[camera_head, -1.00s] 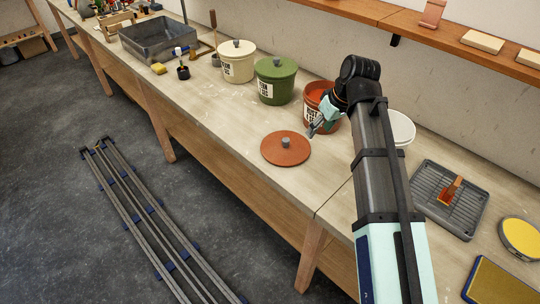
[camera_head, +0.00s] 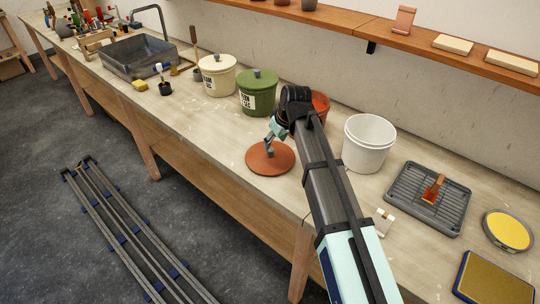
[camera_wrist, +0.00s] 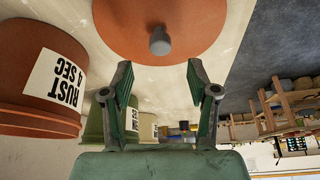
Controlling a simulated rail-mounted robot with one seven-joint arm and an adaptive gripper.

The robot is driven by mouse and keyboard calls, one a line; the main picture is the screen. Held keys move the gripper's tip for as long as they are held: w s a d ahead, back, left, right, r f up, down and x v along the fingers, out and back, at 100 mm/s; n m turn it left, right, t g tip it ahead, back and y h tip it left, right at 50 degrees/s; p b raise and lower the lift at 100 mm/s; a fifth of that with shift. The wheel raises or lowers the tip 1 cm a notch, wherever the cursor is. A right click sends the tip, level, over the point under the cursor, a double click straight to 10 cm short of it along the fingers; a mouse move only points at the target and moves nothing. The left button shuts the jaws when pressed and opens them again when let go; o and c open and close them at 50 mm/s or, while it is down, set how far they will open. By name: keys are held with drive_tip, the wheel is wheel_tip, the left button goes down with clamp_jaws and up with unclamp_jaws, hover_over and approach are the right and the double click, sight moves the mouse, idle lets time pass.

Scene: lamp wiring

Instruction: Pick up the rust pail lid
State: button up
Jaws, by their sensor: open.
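The rust pail lid (camera_head: 268,160) is a flat orange-brown disc with a grey knob, lying on the bench. In the wrist view the lid (camera_wrist: 165,20) is at the top, with its knob (camera_wrist: 160,42) just beyond and between my fingertips. My gripper (camera_head: 272,140) is over the lid close to the knob; in the wrist view my gripper (camera_wrist: 160,72) is open with nothing between its fingers. The open rust pail (camera_head: 321,103) is partly hidden behind my arm; its label shows in the wrist view, where the pail (camera_wrist: 30,50) is at the left.
A green lidded pail (camera_head: 257,95) and a cream lidded pail (camera_head: 217,76) stand behind the lid to the left. An empty white pail (camera_head: 368,145) and a grey tray (camera_head: 405,190) are to the right. The bench left of the lid is clear.

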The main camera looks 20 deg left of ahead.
sight(270, 149)
drive_tip(key=shift+p+x, duration=1.25)
drive_tip(key=shift+x, duration=2.4)
drive_tip(key=shift+d, duration=0.1)
clamp_jaws()
